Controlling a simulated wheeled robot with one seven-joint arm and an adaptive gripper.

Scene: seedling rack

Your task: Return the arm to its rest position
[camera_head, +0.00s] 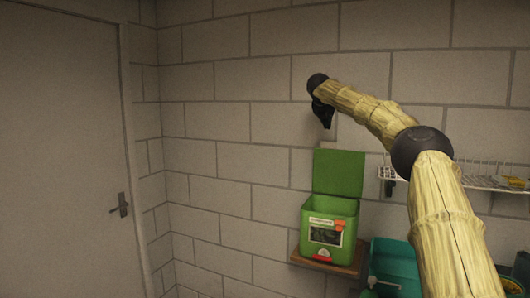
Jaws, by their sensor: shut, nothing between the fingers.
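My arm reaches up from the bottom right, bends at a dark elbow joint, and runs to the upper middle. At its end my gripper (325,122) is small and dark and points down in front of the block wall. It is shut, and I see nothing held in it. It hangs above the raised lid of a green box, apart from it in the picture.
The green box (313,248) with its lid open stands on a wooden shelf (327,265). A teal container (395,255) is right of it, partly behind my arm. A white wire shelf (495,181) is at right. A door (60,150) is at left.

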